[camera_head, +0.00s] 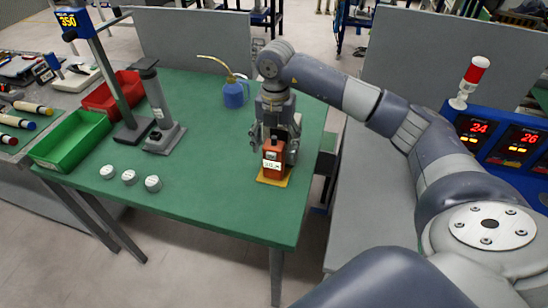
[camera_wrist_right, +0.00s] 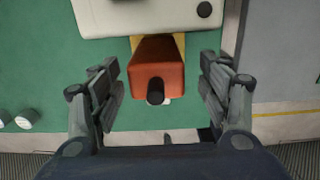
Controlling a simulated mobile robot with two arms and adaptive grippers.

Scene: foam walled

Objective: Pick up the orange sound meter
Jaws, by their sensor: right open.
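The orange sound meter (camera_head: 272,158) stands upright on a yellow pad (camera_head: 262,181) near the right edge of the green table. Its front carries a pale display or label. My right gripper (camera_head: 276,140) is directly over and around it from above. In the right wrist view, the meter (camera_wrist_right: 158,62) with its black tip lies between the two open fingers of my right gripper (camera_wrist_right: 160,78). A gap shows on both sides, so the fingers do not touch it. My left gripper is not in view.
A cream-coloured object (camera_wrist_right: 140,18) lies close beside the meter in the wrist view. A blue oil can (camera_head: 233,95), a grey stand (camera_head: 160,125), white round pieces (camera_head: 129,177), a green bin (camera_head: 70,141) and a red bin (camera_head: 103,97) are farther left. The table's middle is clear.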

